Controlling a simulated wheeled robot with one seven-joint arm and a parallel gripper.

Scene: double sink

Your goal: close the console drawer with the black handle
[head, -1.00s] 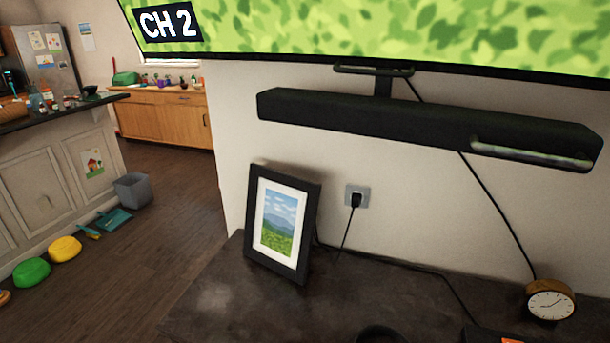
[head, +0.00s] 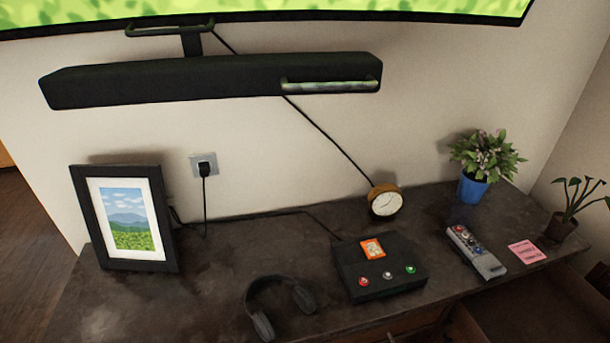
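The console (head: 225,235) has a dark, worn top and stands against the wall. Below its front edge at the lower right, a brown drawer (head: 530,310) appears pulled out, with its inside partly showing; the picture's lower edge cuts it off. No black handle can be made out. Another wooden part (head: 415,325) shows below the front edge, left of the drawer, too cropped to tell what it is. My gripper is not in view.
On the console are a picture frame (head: 126,219), headphones (head: 266,318), a black box with coloured buttons (head: 380,278), a clock (head: 385,201), a remote (head: 475,252), a pink note (head: 526,252) and two potted plants (head: 473,188) (head: 562,225). A soundbar (head: 210,80) hangs above.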

